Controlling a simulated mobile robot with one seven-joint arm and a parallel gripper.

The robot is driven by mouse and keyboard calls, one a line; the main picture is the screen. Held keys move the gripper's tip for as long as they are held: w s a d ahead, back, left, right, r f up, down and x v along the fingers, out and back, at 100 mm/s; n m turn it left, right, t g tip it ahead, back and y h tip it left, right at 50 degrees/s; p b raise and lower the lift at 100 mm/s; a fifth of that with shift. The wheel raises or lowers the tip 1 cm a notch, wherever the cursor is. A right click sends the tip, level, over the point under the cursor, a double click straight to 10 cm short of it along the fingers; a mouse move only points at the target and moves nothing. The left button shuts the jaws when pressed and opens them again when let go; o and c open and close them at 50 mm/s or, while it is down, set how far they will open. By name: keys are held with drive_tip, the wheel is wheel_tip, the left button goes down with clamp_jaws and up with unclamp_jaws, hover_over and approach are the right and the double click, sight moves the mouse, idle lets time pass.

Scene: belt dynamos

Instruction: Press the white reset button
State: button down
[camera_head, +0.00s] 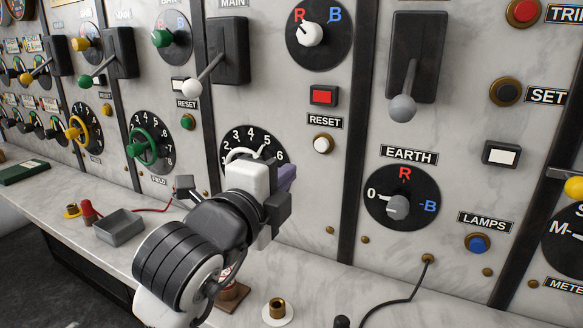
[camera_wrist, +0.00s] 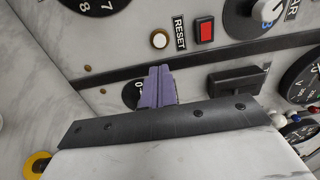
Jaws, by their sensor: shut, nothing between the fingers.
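The white reset button (camera_head: 323,144) is a small round white knob in a brass ring. It sits on the marble panel under a RESET label (camera_head: 324,121) and a red square lamp (camera_head: 323,96). The white button also shows in the wrist view (camera_wrist: 159,40), left of its RESET label. My gripper (camera_head: 288,177) has purple fingers, shut and empty, left of and below the button in the head view. In the wrist view the gripper (camera_wrist: 158,86) points towards the panel, just below the button and apart from it.
A numbered dial (camera_head: 245,136) is partly hidden behind my arm. An EARTH selector (camera_head: 398,206) and a large grey-handled lever (camera_head: 404,100) are to the right. Another RESET label has a green button (camera_head: 188,122) under it. A grey tray (camera_head: 119,228) and a brass post (camera_head: 277,308) stand on the ledge.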

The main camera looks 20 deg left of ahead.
sight(321, 146)
drive_tip(key=w+p, duration=0.1)
drive_tip(key=w, duration=0.2)
drive_tip(key=w+p, duration=0.1)
drive_tip(key=w, duration=0.3)
drive_tip(key=w+p, duration=0.1)
drive_tip(key=w, duration=0.3)
drive_tip(key=shift+d, duration=0.25)
drive_tip(key=shift+w, duration=0.5)
